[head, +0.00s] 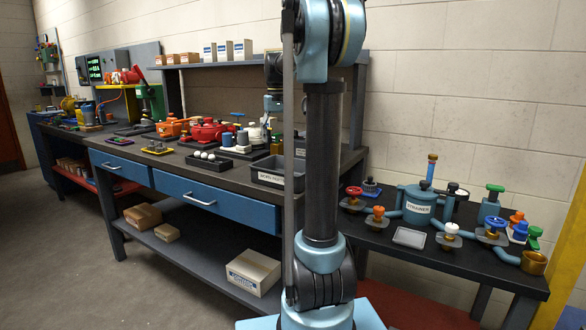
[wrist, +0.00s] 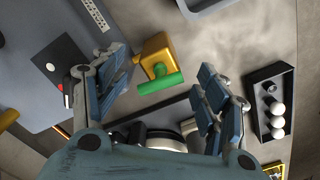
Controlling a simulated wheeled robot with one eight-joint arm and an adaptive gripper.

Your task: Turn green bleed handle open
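A green bar-shaped handle (wrist: 160,83) sits on a yellow-brass block (wrist: 155,50) in the wrist view, near the picture's middle. My gripper (wrist: 164,70) is open, with one blue-padded finger to the left of the handle and the other to the right. The handle appears between the fingers, with clear gaps on both sides. No contact shows, and the distance in depth is hard to judge. In the head view, part of my arm's end (head: 272,102) shows above the bench, partly hidden behind my upright arm link. I cannot tell which green part there is this handle.
A black tray with white balls (wrist: 270,105) lies right of the gripper in the wrist view. The grey bench (head: 130,148) is crowded with coloured fittings. A grey bin (head: 268,178) stands at its front edge. A side table (head: 390,240) carries a strainer and several valves.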

